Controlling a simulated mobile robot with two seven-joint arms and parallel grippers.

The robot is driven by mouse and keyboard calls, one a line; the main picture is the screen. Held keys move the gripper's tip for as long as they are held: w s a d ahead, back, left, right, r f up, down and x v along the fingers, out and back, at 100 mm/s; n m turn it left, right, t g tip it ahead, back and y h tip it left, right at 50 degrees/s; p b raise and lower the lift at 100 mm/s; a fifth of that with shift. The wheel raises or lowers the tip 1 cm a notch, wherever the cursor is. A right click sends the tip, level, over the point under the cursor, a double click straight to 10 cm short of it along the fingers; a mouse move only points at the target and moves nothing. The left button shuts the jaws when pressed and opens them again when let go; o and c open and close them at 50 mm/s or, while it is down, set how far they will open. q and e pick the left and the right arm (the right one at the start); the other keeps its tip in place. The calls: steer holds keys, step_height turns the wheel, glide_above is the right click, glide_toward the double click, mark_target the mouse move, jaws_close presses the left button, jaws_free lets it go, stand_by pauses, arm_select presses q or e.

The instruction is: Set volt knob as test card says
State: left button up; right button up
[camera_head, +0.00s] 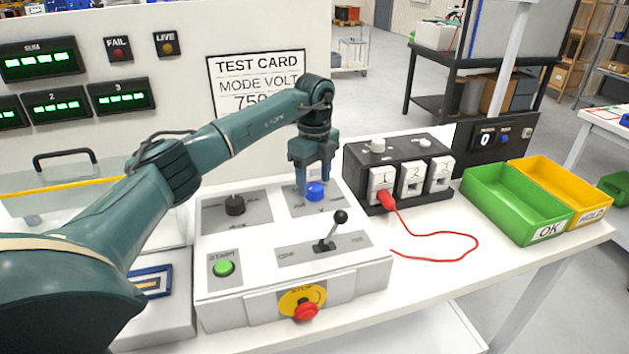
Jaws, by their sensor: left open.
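The test card (258,66) hangs on the white back panel. It reads "TEST CARD", "MODE VOLT" and a line starting "750", partly hidden by my left arm. A blue knob (316,193) sits at the back right of the white control box (215,291). A black knob (235,205) sits to its left; the printed labels by both are too small to read. My left gripper (306,187) points down at the blue knob, its open fingers at the knob's upper part. I cannot tell whether they touch it. My right gripper is not in view.
The box also carries a black lever (331,232), green start button (224,268) and red stop button (306,311). A black socket block (424,198) with a red lead (440,258) stands to the right. Beyond are green (497,206) and yellow (553,178) bins.

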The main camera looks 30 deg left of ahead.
arm_select(q)
steer(key=shift+f, duration=0.85)
steer(key=shift+c, duration=0.3)
steer(key=c, duration=0.9)
